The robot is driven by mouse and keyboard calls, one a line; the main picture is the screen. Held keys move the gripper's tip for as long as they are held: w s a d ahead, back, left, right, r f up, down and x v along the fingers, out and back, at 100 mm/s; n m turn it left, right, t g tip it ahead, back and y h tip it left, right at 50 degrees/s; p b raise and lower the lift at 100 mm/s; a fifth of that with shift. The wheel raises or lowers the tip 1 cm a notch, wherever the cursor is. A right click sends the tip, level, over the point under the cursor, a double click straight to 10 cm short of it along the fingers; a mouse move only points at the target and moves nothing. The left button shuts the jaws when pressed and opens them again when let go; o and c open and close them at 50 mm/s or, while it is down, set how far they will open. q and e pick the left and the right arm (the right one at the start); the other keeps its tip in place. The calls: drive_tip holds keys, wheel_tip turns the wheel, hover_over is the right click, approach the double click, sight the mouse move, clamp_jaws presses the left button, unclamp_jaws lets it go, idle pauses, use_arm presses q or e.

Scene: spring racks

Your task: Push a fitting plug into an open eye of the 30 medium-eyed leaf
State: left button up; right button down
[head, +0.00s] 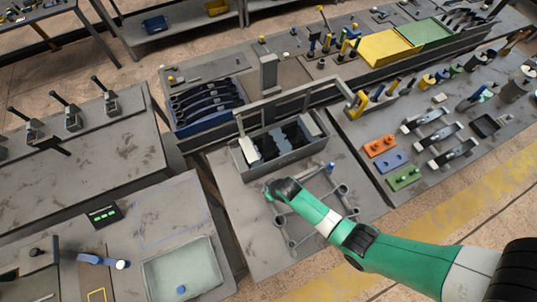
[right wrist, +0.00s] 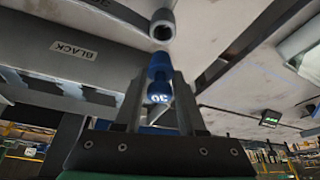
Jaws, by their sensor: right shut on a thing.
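My right gripper (right wrist: 160,92) is shut on a blue plug (right wrist: 160,66), its end standing out past the fingertips; a white number, seemingly 30, shows on it. A grey round eye (right wrist: 162,22) with a dark opening lies just beyond the plug's end in the right wrist view, with a small gap seeming to show between them. In the head view my right gripper (head: 272,190) is over the left side of a grey frame with round ends (head: 341,190); the plug is hidden there. I cannot tell which leaf the eye belongs to. My left gripper is not in view.
A grey bin (head: 287,158) with dark and white pieces stands behind the frame. A rail labelled BLACK (right wrist: 75,50) is left of the plug. Orange (head: 380,146), blue (head: 390,162) and green (head: 404,178) blocks lie at right. A pale tray (head: 180,270) is at lower left.

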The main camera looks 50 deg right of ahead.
drive_tip(key=shift+f+b, duration=2)
drive_tip(key=shift+f, duration=0.35)
drive_tip(key=shift+f+b, duration=1.1)
drive_tip(key=shift+f, duration=0.15)
unclamp_jaws()
drive_tip(key=shift+r, duration=0.1)
wheel_tip(320, 180, up, 7)
drive_tip(key=p, duration=0.7)
idle(0.4)
